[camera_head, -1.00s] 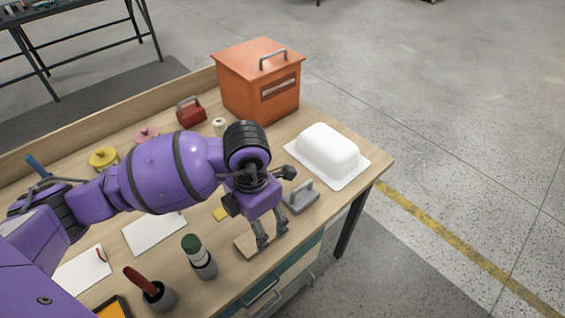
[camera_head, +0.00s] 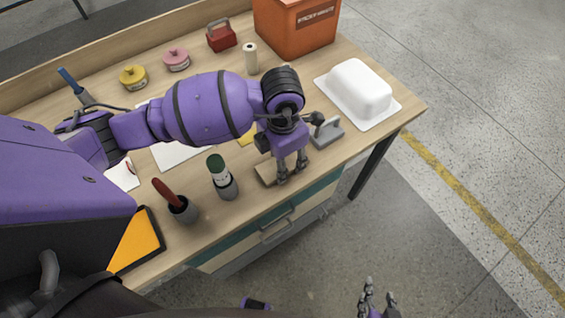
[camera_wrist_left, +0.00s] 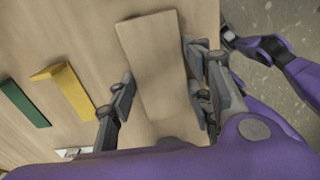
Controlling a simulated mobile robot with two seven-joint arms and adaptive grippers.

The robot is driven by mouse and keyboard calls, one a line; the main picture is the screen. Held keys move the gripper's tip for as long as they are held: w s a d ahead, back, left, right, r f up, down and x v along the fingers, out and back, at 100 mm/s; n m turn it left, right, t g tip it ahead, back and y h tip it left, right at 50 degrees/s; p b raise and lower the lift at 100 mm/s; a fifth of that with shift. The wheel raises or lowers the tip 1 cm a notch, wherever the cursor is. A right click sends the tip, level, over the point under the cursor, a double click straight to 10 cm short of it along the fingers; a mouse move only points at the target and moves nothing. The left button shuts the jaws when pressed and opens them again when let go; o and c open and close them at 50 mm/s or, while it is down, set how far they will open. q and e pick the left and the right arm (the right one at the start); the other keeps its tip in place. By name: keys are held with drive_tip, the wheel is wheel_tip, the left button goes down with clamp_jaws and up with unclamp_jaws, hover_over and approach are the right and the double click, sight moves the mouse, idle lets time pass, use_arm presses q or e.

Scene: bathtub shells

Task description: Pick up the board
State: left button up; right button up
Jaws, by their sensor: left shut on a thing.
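The board is a flat, pale wooden piece lying on the workbench near its front edge, partly hidden by my left gripper in the head view (camera_head: 265,173). In the left wrist view the board (camera_wrist_left: 155,62) runs lengthwise between the fingers. My left gripper (camera_head: 292,173) is shut on the board's long sides, and its fingers also show in the left wrist view (camera_wrist_left: 160,95). My right gripper (camera_head: 378,297) is at the bottom of the head view, in front of the bench and away from the board. Its fingers are apart and empty.
A grey handled tool (camera_head: 327,134) stands close to the left gripper, with a white domed block (camera_head: 358,88) behind it. An orange box (camera_head: 297,35) is at the back. Drawers are below.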

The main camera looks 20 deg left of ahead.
use_arm(q)
drive_tip(key=shift+c, duration=0.8)
drive_tip(key=shift+r, duration=0.15)
